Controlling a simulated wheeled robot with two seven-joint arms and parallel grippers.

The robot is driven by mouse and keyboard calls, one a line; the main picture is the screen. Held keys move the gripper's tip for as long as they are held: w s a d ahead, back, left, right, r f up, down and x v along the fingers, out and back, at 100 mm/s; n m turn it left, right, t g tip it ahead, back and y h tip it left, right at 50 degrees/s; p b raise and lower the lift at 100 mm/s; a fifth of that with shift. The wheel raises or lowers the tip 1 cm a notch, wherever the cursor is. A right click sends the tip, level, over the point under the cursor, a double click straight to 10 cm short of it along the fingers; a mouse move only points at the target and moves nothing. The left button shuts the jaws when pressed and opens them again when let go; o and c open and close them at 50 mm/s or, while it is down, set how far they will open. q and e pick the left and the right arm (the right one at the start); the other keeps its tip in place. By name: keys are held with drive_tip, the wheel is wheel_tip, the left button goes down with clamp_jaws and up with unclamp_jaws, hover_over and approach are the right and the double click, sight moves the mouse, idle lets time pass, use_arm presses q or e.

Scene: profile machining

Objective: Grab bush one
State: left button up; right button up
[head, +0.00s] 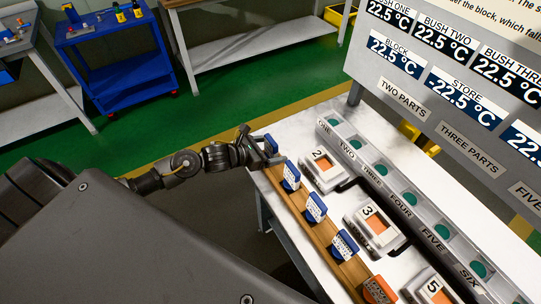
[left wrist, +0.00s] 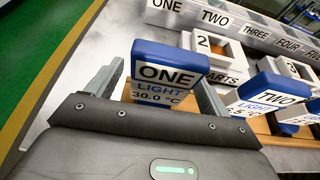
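Bush one is a blue-topped block with a white label reading "ONE LIGHT 30.0 °C" in the left wrist view (left wrist: 168,74). In the head view bush one (head: 271,144) stands at the far left end of the wooden rail (head: 297,205). My left gripper (head: 263,149) is at that end of the rail. In the left wrist view its two fingers (left wrist: 160,90) are apart, one on each side of bush one. A gap shows on the left side; on the right I cannot tell whether the finger touches. My right gripper is not in view.
Bush two (left wrist: 272,94) stands on the rail to the right of bush one, with more blue blocks and an orange one (head: 378,290) further along. Numbered boxes (head: 323,168) and a long grey numbered holder (head: 395,190) lie behind the rail on the white table.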

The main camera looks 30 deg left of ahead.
sight(269, 143)
use_arm(q)
drive_tip(key=c, duration=1.1)
drive_tip(key=shift+r, duration=0.1)
drive_tip(key=shift+c, duration=0.2)
drive_tip(key=shift+r+b, duration=0.4)
wheel_tip(269, 143, up, 2)
drive_tip(key=shift+s+d+r+b, duration=0.1)
drive_tip(key=shift+r+b, duration=0.1)
drive_tip(key=shift+b, duration=0.55)
drive_tip(key=s+d+r+p, duration=0.3)
drive_tip(key=s+d+r, duration=0.5)
drive_tip(key=s, duration=0.3)
drive_tip(key=shift+r, duration=0.9)
drive_tip(key=shift+s+a, duration=0.1)
